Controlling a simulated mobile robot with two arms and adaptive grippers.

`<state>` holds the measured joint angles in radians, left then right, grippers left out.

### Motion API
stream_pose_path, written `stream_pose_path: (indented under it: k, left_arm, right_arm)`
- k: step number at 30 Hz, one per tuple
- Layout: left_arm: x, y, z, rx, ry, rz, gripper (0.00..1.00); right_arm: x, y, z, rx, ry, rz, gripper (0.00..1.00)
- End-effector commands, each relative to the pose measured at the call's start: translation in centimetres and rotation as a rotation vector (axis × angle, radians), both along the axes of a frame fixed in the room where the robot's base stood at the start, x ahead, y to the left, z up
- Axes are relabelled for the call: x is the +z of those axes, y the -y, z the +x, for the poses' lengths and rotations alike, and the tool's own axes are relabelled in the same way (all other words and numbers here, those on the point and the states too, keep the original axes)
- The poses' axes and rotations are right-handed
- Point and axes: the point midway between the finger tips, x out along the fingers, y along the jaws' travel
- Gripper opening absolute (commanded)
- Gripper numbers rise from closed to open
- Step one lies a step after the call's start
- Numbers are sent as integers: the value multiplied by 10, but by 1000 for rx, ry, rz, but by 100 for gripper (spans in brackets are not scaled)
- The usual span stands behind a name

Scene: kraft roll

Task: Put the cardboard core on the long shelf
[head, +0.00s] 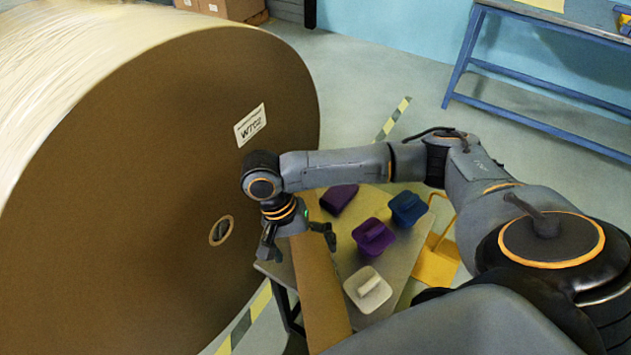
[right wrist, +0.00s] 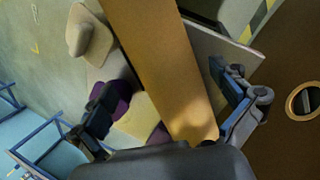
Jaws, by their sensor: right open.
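My right gripper (head: 298,243) points down over the core's upper part, with one finger on each side. Its fingers are spread apart, also in the right wrist view (right wrist: 168,108); I cannot tell whether they touch the core. My left gripper is out of view.
A huge kraft roll (head: 150,200) with a brown end face stands close on the left. The grey table (head: 415,252) also bears two purple pieces, a blue one (head: 408,208) and a white one (head: 368,288). A yellow object (head: 437,264) is beside it. Floor towards the bench is open.

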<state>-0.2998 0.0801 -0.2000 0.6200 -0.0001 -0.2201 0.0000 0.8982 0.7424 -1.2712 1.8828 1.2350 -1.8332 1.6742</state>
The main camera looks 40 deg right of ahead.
Motion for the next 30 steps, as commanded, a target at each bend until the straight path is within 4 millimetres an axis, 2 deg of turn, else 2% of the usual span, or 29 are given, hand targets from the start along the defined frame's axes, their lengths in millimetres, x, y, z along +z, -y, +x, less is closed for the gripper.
stream_pose_path:
  k: [5,12,22,30]
  left_arm:
    - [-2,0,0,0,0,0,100]
    - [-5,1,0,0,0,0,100]
    - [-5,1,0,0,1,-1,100]
    - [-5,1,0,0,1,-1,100]
  right_arm:
    - [-13,3,-4,-1,0,-1,100]
    - [-47,8,-13,1,-1,-1,100]
    - [-53,9,-14,2,0,0,100]
    - [-53,9,-15,1,0,-1,45]
